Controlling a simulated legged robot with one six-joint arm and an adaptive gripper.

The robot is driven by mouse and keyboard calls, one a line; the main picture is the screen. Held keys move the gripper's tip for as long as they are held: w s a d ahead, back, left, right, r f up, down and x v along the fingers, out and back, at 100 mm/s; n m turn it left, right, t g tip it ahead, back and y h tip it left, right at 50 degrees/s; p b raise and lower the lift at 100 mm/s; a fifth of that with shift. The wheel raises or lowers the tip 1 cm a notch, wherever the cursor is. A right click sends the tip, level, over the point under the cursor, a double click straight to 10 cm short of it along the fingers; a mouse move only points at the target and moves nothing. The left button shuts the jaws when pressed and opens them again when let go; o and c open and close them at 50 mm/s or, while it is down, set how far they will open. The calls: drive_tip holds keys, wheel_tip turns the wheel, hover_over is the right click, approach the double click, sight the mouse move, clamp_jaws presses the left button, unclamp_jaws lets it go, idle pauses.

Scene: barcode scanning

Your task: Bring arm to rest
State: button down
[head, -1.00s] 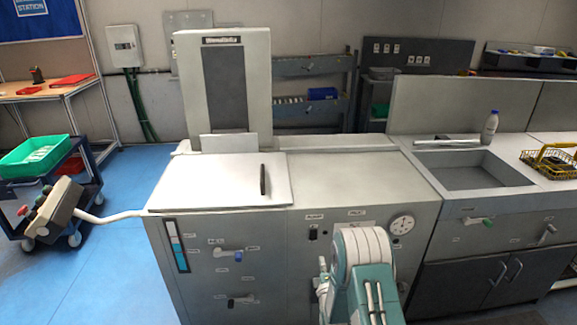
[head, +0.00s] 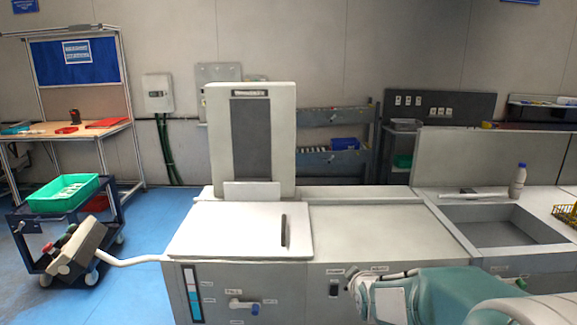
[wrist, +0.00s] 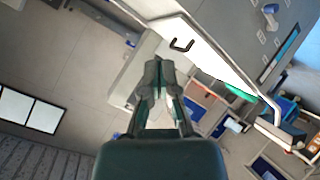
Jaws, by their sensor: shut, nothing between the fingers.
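My arm (head: 430,295), teal and white, reaches in from the lower right of the head view, in front of the machine's right half. My gripper (wrist: 158,64) shows in the middle of the wrist view, its dark fingers shut with nothing between them. The wrist view is strongly rotated. The gripper appears in front of the machine, with its dark handle (wrist: 182,45) just beyond the fingertips in the picture; the actual gap cannot be told. I cannot make out the fingertips in the head view.
A grey machine with a closed white lid (head: 215,230) and upright panel (head: 285,110) stands ahead. A sink counter (head: 490,225) adjoins it at right. A dark cart with a green bin (head: 62,193) and a control box (head: 80,245) stand at left. Blue floor (head: 160,225) shows between.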

drive_tip(key=s+r+m+g, duration=0.3)
drive_tip(key=s+m, duration=0.1)
drive_tip(key=s, duration=1.1)
drive_tip(key=s+r+m+g, duration=0.3)
drive_tip(key=s+m, duration=0.1)
drive_tip(key=s, duration=1.2)
drive_tip(key=shift+a+r+m, duration=0.25)
drive_tip(key=shift+a+m, duration=0.05)
drive_tip(key=c, duration=1.3)
unclamp_jaws()
drive_tip(key=shift+c, duration=0.2)
